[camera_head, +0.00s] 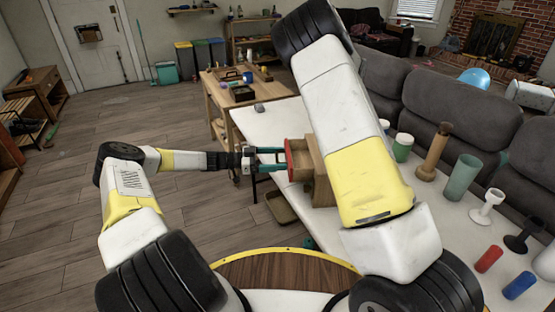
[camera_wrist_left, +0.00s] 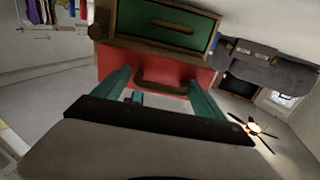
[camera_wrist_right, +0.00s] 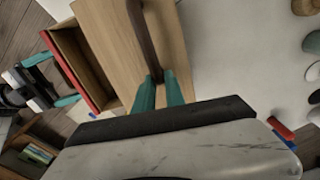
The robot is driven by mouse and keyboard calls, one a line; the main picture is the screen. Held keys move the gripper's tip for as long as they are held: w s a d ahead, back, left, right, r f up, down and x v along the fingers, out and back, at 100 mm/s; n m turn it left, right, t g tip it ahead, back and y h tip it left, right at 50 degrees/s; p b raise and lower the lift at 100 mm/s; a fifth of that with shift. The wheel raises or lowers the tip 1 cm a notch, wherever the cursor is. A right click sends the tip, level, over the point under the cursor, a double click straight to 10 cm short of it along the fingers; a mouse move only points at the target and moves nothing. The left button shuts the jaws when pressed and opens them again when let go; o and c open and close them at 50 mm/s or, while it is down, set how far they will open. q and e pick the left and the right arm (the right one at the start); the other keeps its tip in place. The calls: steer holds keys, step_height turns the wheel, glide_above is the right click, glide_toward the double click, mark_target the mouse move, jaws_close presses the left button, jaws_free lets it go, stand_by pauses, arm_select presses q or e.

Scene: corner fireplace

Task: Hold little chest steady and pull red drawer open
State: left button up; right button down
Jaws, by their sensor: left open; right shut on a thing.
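The little chest (camera_head: 322,180) is light wood and stands on the white table, partly hidden by my right arm. The right wrist view shows its top (camera_wrist_right: 105,40) with a dark brown handle (camera_wrist_right: 144,38). My right gripper (camera_wrist_right: 160,88) is shut on that handle; the head view hides it. The red drawer (camera_wrist_left: 135,62) has a brown handle (camera_wrist_left: 162,87) and sits beside a green drawer (camera_wrist_left: 165,22). It stands partly out of the chest, its hollow inside (camera_wrist_right: 78,60) visible. My left gripper (camera_head: 270,160) is open at the red front, its fingers on either side of the handle.
A tan tray (camera_head: 281,208) lies below the drawer. Cups, a wooden vase (camera_head: 434,152), a green tumbler (camera_head: 462,178) and red (camera_head: 489,259) and blue (camera_head: 519,285) cylinders stand or lie right of my right arm. Grey sofas (camera_head: 440,105) line the table's far side.

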arm_select(q)
steer(key=s+a, duration=0.1)
steer(key=a, duration=1.1)
steer(key=shift+s, duration=0.3)
arm_select(e)
steer(key=c, duration=1.3)
jaws_free()
steer(key=o, duration=0.5)
steer(key=shift+o, duration=0.2)
steer(key=shift+r, duration=0.1)
